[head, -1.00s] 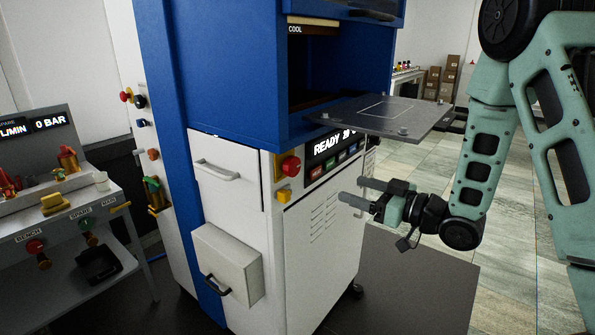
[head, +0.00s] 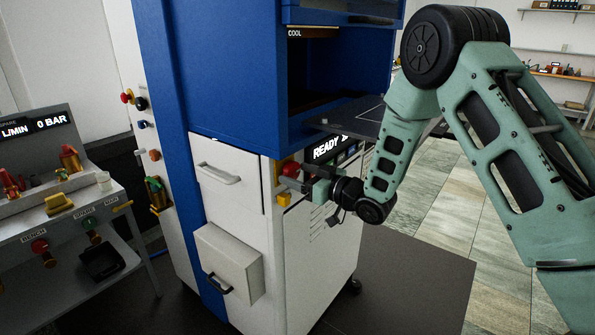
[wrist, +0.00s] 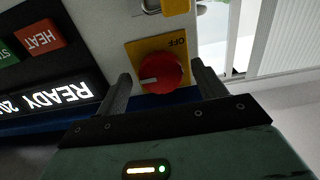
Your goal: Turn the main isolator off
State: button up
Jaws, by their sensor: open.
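The main isolator is a red rotary knob (wrist: 160,73) on a yellow plate (wrist: 133,50) marked OFF, seen in the wrist view between my two fingers. A white mark on the knob points to the left there, away from the OFF label. In the head view the red knob (head: 290,169) is on the press front, left of the READY display. My gripper (wrist: 160,85) is open, with a finger on each side of the knob. In the head view my gripper (head: 290,186) is at the knob, partly over the front panel. I cannot tell whether the fingers touch it.
The READY display (wrist: 55,100) and the red HEAT button (wrist: 40,37) are beside the knob. A yellow part (head: 284,199) is just below it. A grey platen (head: 355,118) sticks out above my gripper. A bench (head: 60,225) with valves stands at left.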

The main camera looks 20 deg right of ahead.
jog(key=shift+w+a, duration=0.25)
jog(key=shift+w, duration=0.05)
jog(key=shift+c, duration=0.3)
jog(key=c, duration=0.9)
